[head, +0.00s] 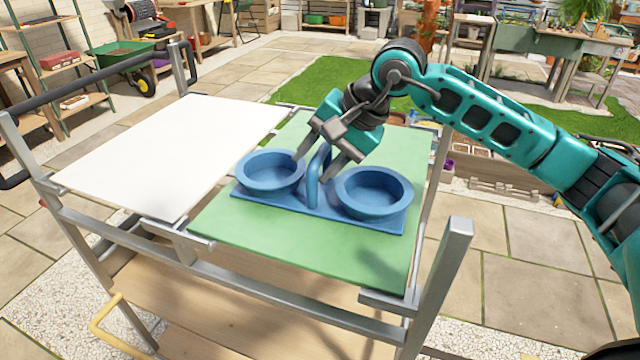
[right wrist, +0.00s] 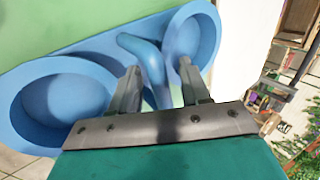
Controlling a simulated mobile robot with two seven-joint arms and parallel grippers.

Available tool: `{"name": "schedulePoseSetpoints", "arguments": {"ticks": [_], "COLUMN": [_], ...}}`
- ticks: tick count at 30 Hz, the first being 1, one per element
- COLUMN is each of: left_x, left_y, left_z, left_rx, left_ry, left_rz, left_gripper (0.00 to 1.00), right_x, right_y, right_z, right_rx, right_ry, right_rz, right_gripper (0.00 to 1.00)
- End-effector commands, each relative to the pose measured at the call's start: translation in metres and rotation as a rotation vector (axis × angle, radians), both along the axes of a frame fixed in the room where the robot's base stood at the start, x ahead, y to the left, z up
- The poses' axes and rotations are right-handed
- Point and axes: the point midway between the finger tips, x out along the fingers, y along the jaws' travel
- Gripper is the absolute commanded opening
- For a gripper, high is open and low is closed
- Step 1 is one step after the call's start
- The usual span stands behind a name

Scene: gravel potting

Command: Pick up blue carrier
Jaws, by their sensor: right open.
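The blue carrier (head: 318,213) lies on the green mat of the cart. It has two round cups and an upright handle (head: 313,182) between them. Both cups look empty. My right gripper (head: 328,168) is open just above the carrier, with its fingers pointing down on either side of the handle. In the right wrist view the carrier (right wrist: 88,50) fills much of the picture, and the handle (right wrist: 152,62) shows between the two fingertips (right wrist: 160,80). I cannot tell whether a finger touches the handle. My left gripper is not in view.
The green mat (head: 250,232) covers the cart's right half, and a bare white panel (head: 170,150) covers the left half. Metal cart posts (head: 447,270) rise at the corners. A green wheelbarrow (head: 125,58) and shelves stand behind on the paving.

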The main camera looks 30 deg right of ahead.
Motion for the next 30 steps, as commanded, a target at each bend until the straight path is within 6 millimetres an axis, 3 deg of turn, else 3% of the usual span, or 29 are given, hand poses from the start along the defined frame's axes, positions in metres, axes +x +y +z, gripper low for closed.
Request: {"name": "schedulePoseSetpoints", "arguments": {"ticks": [3, 18, 30], "left_x": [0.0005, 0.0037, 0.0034], "left_y": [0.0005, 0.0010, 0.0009], "left_z": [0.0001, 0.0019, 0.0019], "left_rx": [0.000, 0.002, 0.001], "left_ry": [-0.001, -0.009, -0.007], "left_rz": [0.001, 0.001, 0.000], "left_gripper": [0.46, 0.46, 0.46], "right_x": [-0.0002, -0.0003, 0.0000], "right_y": [-0.0002, -0.0004, -0.0004], "right_z": [0.0000, 0.0003, 0.0011], "right_rx": [0.000, -0.001, 0.000], "right_ry": [0.000, 0.001, -0.001], "right_rz": [0.000, 0.000, -0.001], "right_gripper": [0.47, 0.00, 0.00]}}
